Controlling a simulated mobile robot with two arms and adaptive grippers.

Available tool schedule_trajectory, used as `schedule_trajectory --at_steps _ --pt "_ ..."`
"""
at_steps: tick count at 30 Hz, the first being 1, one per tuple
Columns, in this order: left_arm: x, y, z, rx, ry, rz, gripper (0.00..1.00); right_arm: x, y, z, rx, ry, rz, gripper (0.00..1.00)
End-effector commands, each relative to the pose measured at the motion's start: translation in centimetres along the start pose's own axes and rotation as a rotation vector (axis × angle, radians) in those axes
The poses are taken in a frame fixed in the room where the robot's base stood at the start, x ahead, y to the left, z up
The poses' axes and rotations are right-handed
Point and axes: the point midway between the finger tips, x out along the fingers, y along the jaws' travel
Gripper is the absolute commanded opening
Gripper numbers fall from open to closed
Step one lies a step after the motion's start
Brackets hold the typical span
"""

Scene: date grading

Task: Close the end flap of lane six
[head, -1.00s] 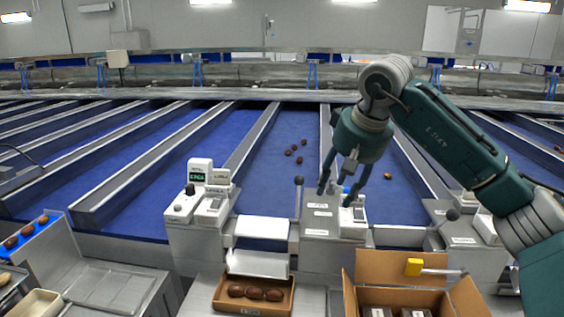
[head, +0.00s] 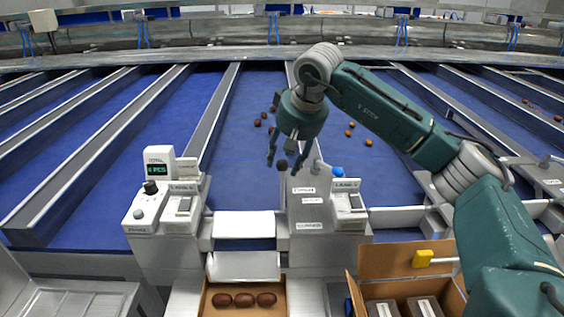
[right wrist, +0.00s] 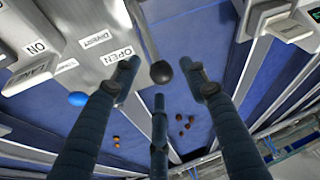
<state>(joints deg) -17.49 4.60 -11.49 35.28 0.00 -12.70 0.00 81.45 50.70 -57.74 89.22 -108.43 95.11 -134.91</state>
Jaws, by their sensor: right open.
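A lever with a black ball knob (head: 282,165) stands at the left edge of a grey console (head: 309,226) with position labels. In the right wrist view the knob (right wrist: 161,72) is close ahead, and the labels OPEN and DIVERT are readable beside it. My right gripper (head: 286,161) is open, its fingertips spread about the knob; I see no clear contact. The right wrist view shows its three fingers (right wrist: 163,88) apart with nothing gripped. A white plate (head: 243,224) spans the lane end left of the console, above a sloping plate (head: 243,266). I cannot read the lane number. My left gripper is out of view.
A control box with a green display (head: 160,169) stands left of the lane end. A blue button (head: 338,171) sits on the console's right part. A carton with dates (head: 209,304) is below the plates; an open carton (head: 395,261) stands right. Dates lie on the blue lanes.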

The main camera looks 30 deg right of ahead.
Motion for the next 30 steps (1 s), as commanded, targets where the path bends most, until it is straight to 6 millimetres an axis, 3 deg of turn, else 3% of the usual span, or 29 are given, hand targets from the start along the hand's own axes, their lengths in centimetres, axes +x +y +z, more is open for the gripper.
schedule_trajectory --at_steps 6,17,19,24,30 --pt "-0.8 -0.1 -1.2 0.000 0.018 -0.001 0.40 2.8 0.0 0.0 -0.001 -0.002 0.000 0.44" --pt "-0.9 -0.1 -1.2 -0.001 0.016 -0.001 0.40 3.6 0.0 0.0 -0.001 0.000 -0.001 0.44" --pt "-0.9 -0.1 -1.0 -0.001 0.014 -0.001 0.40 3.6 0.0 0.0 -0.001 0.000 -0.001 0.36" --pt "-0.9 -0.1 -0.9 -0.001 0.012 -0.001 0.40 3.5 0.0 0.0 -0.001 0.000 -0.001 0.02" --pt "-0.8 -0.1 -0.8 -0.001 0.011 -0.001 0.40 3.5 -0.1 0.0 -0.001 0.001 -0.001 0.00"
